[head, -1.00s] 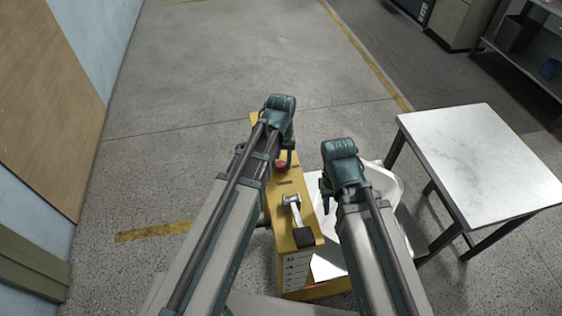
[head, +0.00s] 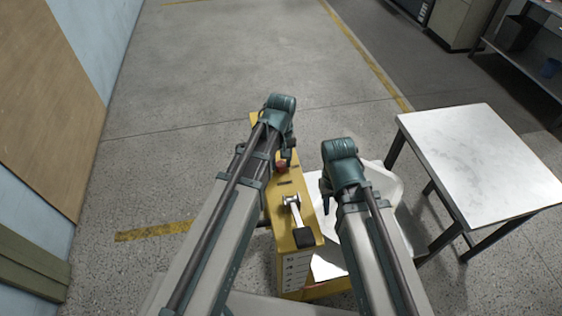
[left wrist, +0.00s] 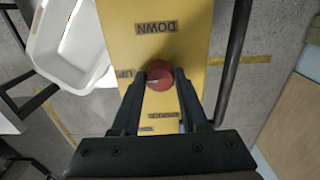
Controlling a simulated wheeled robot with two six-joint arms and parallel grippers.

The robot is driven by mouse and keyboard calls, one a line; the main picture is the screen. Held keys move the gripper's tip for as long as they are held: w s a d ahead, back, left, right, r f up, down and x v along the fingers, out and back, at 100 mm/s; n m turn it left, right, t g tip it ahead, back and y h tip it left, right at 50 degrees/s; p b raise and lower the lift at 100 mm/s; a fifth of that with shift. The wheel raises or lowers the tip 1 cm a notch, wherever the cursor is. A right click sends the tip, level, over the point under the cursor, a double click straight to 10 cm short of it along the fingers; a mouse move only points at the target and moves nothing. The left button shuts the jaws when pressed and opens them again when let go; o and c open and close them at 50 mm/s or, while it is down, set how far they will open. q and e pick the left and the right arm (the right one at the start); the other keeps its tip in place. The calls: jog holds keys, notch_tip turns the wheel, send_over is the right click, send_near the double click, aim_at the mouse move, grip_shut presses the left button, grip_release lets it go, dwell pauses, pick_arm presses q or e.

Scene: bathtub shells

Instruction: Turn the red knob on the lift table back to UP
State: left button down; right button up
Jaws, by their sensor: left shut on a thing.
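The red knob (left wrist: 160,75) is on the yellow top of the control box (head: 288,192). In the left wrist view, an UP label (left wrist: 125,73) lies left of the knob and a DOWN label (left wrist: 157,27) lies above it. My left gripper (left wrist: 159,77) is shut on the knob, one finger on each side. Which label the knob points to is not clear. In the head view my left gripper (head: 286,155) partly hides the knob. My right gripper (head: 325,191) hangs right of the box, apart from the knob; its fingers are too small to read.
A white tub shell (head: 391,187) lies right of the box, partly behind my right arm. A white-topped table (head: 470,155) stands further right. The floor beyond is clear.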

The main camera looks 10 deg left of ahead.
aim_at(281, 164)
pick_arm(q)
jog(key=shift+c, duration=2.1)
grip_release()
notch_tip(281, 164, up, 14)
jog(key=p, duration=1.3)
jog(key=shift+p, duration=0.4)
jog(key=shift+f, duration=0.15)
